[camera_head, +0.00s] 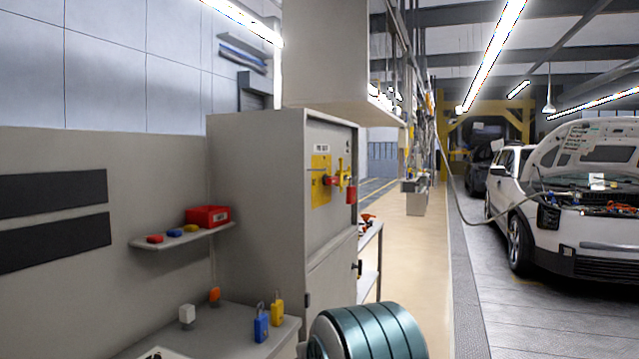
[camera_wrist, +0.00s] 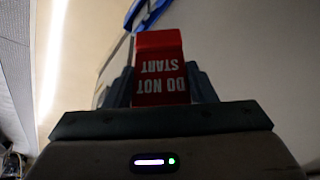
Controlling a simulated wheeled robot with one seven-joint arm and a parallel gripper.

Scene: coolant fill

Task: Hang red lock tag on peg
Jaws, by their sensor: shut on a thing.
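In the wrist view my gripper (camera_wrist: 161,88) is shut on the red lock tag (camera_wrist: 160,45), with a dark finger on each side of it. Its white words "DO NOT START" appear upside down. In the head view neither my gripper nor the held tag can be made out. I cannot make out which part is the peg.
A wall shelf (camera_head: 180,239) holds a red box (camera_head: 208,216) and small coloured pieces. Blue (camera_head: 261,327) and yellow (camera_head: 277,311) padlocks stand on the bench (camera_head: 225,340). A white car (camera_head: 575,220) is at the right. The aisle (camera_head: 425,270) between looks clear.

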